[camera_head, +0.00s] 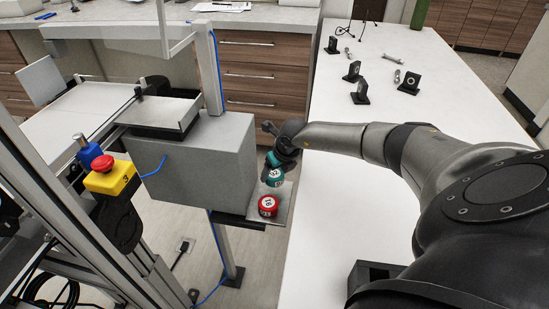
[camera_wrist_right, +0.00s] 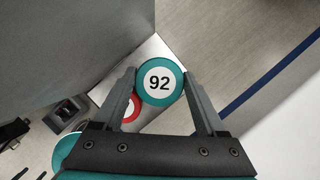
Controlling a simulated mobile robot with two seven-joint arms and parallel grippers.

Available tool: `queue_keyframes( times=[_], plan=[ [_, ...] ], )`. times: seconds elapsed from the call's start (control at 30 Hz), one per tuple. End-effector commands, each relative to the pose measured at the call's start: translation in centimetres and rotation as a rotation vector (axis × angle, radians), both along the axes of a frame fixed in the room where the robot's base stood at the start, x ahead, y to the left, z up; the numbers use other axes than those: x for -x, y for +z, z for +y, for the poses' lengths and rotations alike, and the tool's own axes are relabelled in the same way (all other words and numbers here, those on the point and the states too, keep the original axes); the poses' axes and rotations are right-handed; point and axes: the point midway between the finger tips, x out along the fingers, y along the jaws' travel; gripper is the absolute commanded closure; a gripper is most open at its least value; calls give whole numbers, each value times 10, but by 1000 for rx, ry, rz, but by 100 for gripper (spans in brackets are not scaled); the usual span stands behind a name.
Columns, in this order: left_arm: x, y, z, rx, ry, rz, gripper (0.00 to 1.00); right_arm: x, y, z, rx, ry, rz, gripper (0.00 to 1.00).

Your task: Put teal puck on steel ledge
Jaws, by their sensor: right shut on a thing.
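The teal puck (camera_head: 272,178), with a white label, is between the fingers of my right gripper (camera_head: 274,167) in the head view. In the right wrist view the teal puck (camera_wrist_right: 160,82) reads 92, and the right gripper (camera_wrist_right: 161,102) has a finger on each side of it. The steel ledge (camera_head: 284,207) juts from the foot of a grey box. The puck is over or at the ledge's far part; I cannot tell whether it touches. My left gripper is out of view.
A red puck (camera_head: 267,206) stands on the ledge's near part, close to the teal puck; it also shows, partly hidden, in the wrist view (camera_wrist_right: 134,106). The grey box (camera_head: 195,160) walls the ledge's left side. A white table (camera_head: 330,120) lies to the right.

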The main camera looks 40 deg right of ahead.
Motion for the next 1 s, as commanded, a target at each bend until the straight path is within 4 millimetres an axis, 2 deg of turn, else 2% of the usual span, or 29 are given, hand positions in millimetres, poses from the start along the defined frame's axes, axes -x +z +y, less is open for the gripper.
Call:
queue_keyframes(
  times=[0.1, 0.33, 0.77, 0.8, 1.0],
  plan=[
    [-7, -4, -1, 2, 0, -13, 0, 0, -11, 0, 0, 0, 1, 84],
    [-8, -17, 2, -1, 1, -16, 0, 0, -44, 1, -1, 0, 1, 84],
    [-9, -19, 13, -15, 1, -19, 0, 0, -49, 0, 0, 0, 0, 84],
    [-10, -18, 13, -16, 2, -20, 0, 0, -48, 0, 0, 0, 0, 22],
    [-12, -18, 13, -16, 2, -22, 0, 0, -48, 0, 0, 0, 0, 0]
  ],
)
